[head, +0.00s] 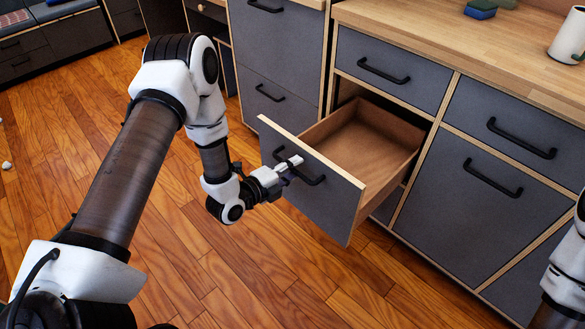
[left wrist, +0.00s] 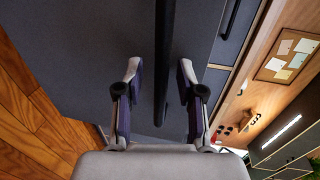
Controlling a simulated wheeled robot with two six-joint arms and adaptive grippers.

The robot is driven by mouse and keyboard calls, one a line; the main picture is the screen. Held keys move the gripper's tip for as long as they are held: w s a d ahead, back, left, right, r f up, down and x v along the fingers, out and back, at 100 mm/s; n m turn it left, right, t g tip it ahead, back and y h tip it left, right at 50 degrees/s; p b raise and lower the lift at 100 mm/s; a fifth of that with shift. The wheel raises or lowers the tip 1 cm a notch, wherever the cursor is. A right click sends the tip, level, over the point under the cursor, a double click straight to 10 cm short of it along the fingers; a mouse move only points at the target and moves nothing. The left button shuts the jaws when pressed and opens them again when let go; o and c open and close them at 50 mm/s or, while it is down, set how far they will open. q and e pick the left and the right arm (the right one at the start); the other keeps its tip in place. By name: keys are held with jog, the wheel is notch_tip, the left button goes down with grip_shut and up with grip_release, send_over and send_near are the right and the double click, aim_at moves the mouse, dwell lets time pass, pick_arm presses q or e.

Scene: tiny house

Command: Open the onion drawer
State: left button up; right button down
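A grey-fronted drawer (head: 325,205) with pale wooden edges is pulled well out of the cabinet, below a closed upper drawer. Its brown wooden inside (head: 362,143) looks empty where I can see it. My left gripper (head: 290,165) is at the black bar handle (head: 313,181) on the drawer front. In the left wrist view the handle (left wrist: 164,60) runs between the two fingers of my left gripper (left wrist: 158,92), with a visible gap on each side, so the gripper looks open around it. My right gripper is out of view; only part of that arm shows at the right edge.
Closed grey drawers (head: 483,205) stand to the right, under a wooden countertop (head: 450,40) with a white mug (head: 567,38). Another closed cabinet (head: 278,60) stands left of the open drawer. The wooden floor (head: 240,270) in front is clear.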

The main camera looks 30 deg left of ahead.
pick_arm(q)
jog(key=v, duration=1.2)
